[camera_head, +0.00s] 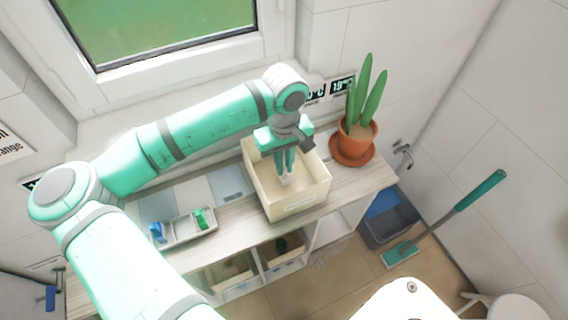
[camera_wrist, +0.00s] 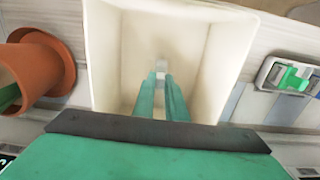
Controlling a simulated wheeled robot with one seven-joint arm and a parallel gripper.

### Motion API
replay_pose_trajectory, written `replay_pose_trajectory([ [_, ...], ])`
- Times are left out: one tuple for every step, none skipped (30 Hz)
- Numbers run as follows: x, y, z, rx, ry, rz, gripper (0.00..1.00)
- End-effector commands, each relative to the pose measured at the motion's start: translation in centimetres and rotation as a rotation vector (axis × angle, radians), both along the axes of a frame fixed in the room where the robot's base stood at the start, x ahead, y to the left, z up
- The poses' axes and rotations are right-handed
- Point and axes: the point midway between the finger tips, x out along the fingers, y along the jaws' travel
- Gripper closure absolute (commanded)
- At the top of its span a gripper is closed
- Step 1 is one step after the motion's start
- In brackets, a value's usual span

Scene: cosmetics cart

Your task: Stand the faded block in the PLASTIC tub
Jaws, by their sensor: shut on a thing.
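A cream plastic tub (camera_head: 300,206) stands on the cart top, and it also shows in the wrist view (camera_wrist: 105,60). My gripper (camera_head: 287,172) points down inside the tub's opening. In the wrist view its two green fingers (camera_wrist: 161,90) are shut on a small pale block (camera_wrist: 161,66) at their tips. The block looks whitish grey and small against the tub's pale inside. I cannot tell whether it touches the tub floor.
A potted cactus (camera_head: 358,128) stands close to the right of the tub. A grey tray (camera_head: 185,232) with a blue and a green item lies to the left. Flat panels lie behind the tray. A mop (camera_head: 450,220) leans at the right, beside a dark bin (camera_head: 390,228).

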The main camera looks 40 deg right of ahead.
Motion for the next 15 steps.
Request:
replay_pose_trajectory([
  [0.02, 0.00, -0.11, 0.000, -0.001, 0.000, 1.00],
  [0.03, -0.01, -0.10, 0.000, -0.001, 0.000, 1.00],
  [0.03, -0.01, -0.08, -0.001, -0.001, 0.000, 1.00],
  [0.03, -0.02, -0.07, -0.001, -0.001, 0.000, 1.00],
  [0.02, -0.01, -0.07, -0.001, -0.001, 0.000, 1.00],
  [0.01, -0.02, -0.07, -0.001, -0.001, 0.000, 1.00],
  [0.01, -0.03, -0.10, -0.001, -0.001, 0.000, 1.00],
  [0.00, -0.03, -0.15, -0.001, 0.000, 0.000, 1.00],
  [0.00, -0.05, -0.25, -0.001, 0.000, 0.000, 1.00],
  [0.00, -0.05, -0.34, -0.001, 0.000, 0.000, 1.00],
  [-0.01, -0.06, -0.42, -0.002, 0.000, 0.000, 1.00],
  [0.00, -0.06, -0.40, -0.001, -0.001, 0.000, 0.81],
  [0.00, -0.06, -0.39, -0.001, -0.001, 0.000, 0.74],
  [0.00, -0.06, -0.38, -0.001, -0.001, 0.000, 0.70],
  [0.00, -0.06, -0.38, -0.001, -0.001, 0.000, 0.70],
])
